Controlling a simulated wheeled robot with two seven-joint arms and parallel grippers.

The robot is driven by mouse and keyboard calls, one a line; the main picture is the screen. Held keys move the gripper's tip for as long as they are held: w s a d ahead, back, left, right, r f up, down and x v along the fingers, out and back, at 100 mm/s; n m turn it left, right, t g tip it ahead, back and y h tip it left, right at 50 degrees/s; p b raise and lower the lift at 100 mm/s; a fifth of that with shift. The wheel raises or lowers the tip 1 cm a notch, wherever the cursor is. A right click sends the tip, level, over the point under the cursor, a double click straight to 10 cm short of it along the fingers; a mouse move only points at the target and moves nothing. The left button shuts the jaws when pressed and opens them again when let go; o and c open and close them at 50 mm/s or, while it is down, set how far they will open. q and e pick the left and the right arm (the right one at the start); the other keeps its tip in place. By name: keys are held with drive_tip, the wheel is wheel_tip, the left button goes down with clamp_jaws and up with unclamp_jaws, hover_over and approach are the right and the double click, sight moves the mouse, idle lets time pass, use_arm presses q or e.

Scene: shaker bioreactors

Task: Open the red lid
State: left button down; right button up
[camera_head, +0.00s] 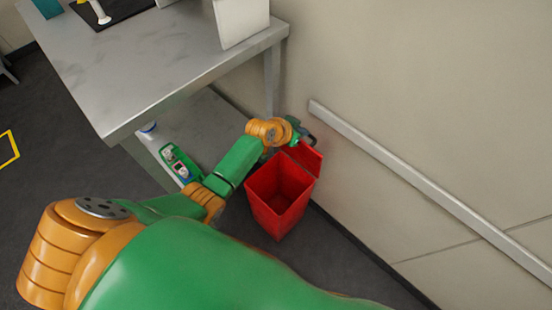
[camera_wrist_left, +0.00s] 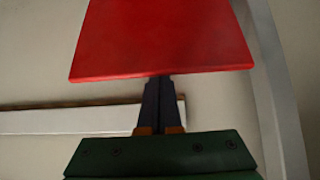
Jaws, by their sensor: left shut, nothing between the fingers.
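The red bin (camera_head: 281,192) stands on the floor by the wall, below the table's right end. Its mouth is open and its inside shows. The red lid (camera_head: 306,156) is tilted up at the bin's back edge, on the wall side. My left gripper (camera_head: 307,137) is at the lid's upper edge, partly hidden by my wrist. In the left wrist view the lid (camera_wrist_left: 160,40) fills the top middle. My left gripper's fingers (camera_wrist_left: 160,82) are together and empty, and their tips reach the lid's lower edge; I cannot tell if they touch. My right gripper is not in view.
A grey metal table (camera_head: 150,60) stands to the left, with a lower shelf holding a green-labelled bottle (camera_head: 180,163). A white rail (camera_head: 430,185) runs along the wall to the right. The dark floor is partly hidden by my arm.

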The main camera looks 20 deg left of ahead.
use_arm(q)
drive_tip(key=shift+w+d, duration=0.25)
drive_tip(key=shift+w, duration=0.35)
